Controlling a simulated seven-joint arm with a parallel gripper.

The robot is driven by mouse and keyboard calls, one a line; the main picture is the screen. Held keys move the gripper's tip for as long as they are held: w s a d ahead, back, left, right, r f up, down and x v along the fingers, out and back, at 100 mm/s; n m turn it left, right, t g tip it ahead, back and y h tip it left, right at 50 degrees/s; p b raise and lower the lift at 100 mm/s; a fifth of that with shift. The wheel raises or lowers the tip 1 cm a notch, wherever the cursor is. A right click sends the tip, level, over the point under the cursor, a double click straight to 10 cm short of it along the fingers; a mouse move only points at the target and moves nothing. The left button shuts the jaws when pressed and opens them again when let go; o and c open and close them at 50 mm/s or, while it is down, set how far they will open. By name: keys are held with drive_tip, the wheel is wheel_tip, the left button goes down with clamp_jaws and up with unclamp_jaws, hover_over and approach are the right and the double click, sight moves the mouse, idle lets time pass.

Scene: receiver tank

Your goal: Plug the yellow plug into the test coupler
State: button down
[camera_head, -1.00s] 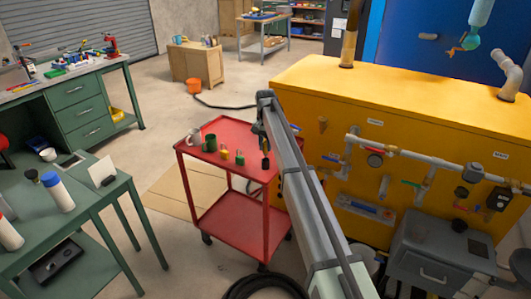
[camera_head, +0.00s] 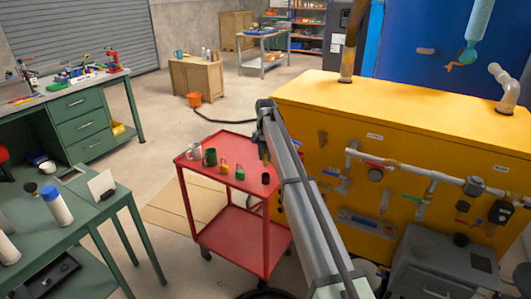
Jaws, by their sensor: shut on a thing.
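My gripper (camera_head: 264,152) is over the right side of the red cart, at the far end of my arm. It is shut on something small. The arm partly hides the fingers, and an orange-brown bit shows at their tips; I cannot tell whether it is the held thing. A small yellow piece (camera_head: 224,167) stands on the cart top beside a small green piece (camera_head: 239,173); either is too small to identify. A black piece (camera_head: 265,178) is just below my gripper. I cannot pick out the test coupler among the fittings on the yellow tank (camera_head: 430,130).
The red cart (camera_head: 228,132) also holds a white mug (camera_head: 194,151) and a green mug (camera_head: 210,157). White piping (camera_head: 405,170) with valves runs along the tank front. A grey box (camera_head: 440,268) stands below it. A green table (camera_head: 95,210) is at left.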

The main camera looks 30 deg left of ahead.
sight(266, 165)
drive_tip(key=shift+f, duration=3.5)
drive_tip(key=c, duration=0.9)
unclamp_jaws()
drive_tip(key=shift+o, duration=0.2)
